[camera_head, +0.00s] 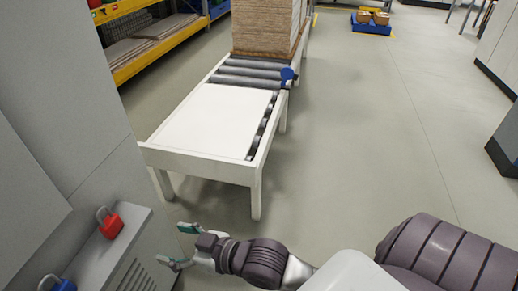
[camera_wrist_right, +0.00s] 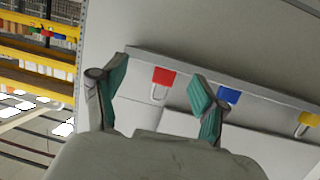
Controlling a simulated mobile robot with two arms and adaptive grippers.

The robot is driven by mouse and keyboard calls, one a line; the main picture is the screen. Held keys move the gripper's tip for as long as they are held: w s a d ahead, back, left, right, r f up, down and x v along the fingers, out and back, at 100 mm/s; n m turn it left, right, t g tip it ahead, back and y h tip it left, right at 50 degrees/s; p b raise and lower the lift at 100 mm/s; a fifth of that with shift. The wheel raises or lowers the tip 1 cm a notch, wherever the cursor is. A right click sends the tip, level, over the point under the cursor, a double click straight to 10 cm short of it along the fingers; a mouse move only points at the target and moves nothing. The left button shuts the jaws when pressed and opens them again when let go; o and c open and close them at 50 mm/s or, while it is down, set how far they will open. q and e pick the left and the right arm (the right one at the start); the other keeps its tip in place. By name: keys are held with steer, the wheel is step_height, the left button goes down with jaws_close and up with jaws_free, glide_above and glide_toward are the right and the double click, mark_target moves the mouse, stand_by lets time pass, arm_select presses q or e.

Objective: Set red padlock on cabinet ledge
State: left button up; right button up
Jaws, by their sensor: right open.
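A red padlock (camera_head: 111,224) with a grey shackle stands on the ledge (camera_head: 98,256) of the grey cabinet at the lower left. It also shows in the right wrist view (camera_wrist_right: 163,77), between the two fingers and beyond them. My right gripper (camera_head: 180,246) is open and empty, to the right of the ledge and apart from the red padlock. Its teal finger pads show in the right wrist view (camera_wrist_right: 158,88). A blue padlock (camera_head: 62,285) is on the same ledge, cut off by the frame edge. My left gripper is not in view.
A yellow padlock (camera_wrist_right: 307,122) is further along the ledge in the right wrist view. A white roller conveyor table (camera_head: 210,120) stands ahead with stacked brown panels (camera_head: 266,25) behind. A yellow rack (camera_head: 150,55) is at the upper left. The floor right of the conveyor is clear.

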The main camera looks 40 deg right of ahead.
steer(key=s+d+f+m+g+h, duration=0.2)
steer(key=s+d+f+g+h, duration=0.1)
steer(key=s, duration=0.5)
steer(key=s+d+f+m+g+h, duration=0.2)
steer(key=s+d+f+g+h, duration=0.2)
steer(key=s+d+f+g, duration=0.2)
step_height(320, 180, down, 4)
steer(key=shift+s+d+f, duration=0.1)
steer(key=shift+s+d, duration=1.1)
steer(key=shift+d, duration=0.05)
